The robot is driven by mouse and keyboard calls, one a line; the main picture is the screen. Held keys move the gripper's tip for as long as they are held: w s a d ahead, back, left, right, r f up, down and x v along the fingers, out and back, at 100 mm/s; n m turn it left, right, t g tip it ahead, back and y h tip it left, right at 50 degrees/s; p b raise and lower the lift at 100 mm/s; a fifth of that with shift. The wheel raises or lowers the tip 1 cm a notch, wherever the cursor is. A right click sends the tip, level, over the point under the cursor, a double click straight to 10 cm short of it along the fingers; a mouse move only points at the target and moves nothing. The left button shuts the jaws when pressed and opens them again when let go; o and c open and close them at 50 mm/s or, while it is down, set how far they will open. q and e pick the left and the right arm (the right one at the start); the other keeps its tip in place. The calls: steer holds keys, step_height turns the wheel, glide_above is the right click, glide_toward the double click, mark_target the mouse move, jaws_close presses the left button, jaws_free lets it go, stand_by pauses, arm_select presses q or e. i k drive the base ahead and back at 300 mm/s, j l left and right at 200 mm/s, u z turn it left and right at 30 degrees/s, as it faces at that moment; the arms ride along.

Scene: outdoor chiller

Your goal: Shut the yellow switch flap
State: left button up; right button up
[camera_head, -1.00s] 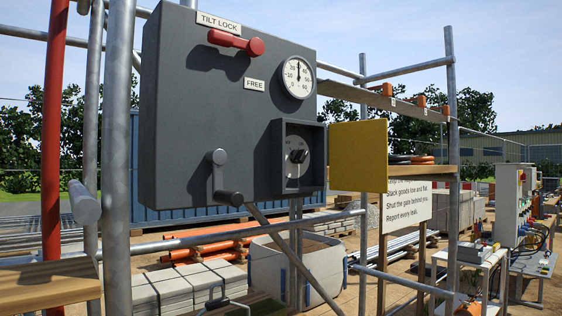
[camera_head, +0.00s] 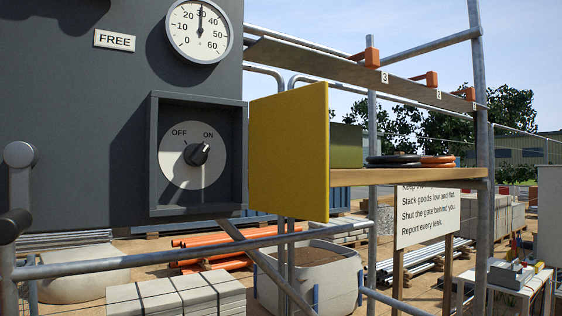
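The yellow switch flap (camera_head: 290,150) stands open, swung out from the right side of the recessed switch box (camera_head: 152,160) on the dark grey panel (camera_head: 60,110). Inside the box is a round plate (camera_head: 180,172) marked OFF and ON. Its black knob (camera_head: 197,154) points up and right toward ON. Neither of my grippers is in view.
A round gauge (camera_head: 200,30) and a FREE label (camera_head: 114,40) are above the switch box. A crank handle (camera_head: 18,190) sticks out at the left. A metal rail (camera_head: 150,259) crosses below the panel. A wooden shelf (camera_head: 400,177) lies behind the flap.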

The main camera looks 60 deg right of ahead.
mark_target(289, 131)
steer(key=k+l, duration=0.1)
steer(key=l, duration=0.8)
steer(key=k+l, duration=0.15)
steer(key=l, duration=0.3)
steer(key=l+u, duration=0.1)
steer(key=l, duration=0.35)
steer(key=k+l, duration=0.15)
steer(key=l, duration=0.25)
steer(key=k+l+z, duration=0.1)
steer(key=k+l, duration=0.15)
steer(key=k, duration=0.1)
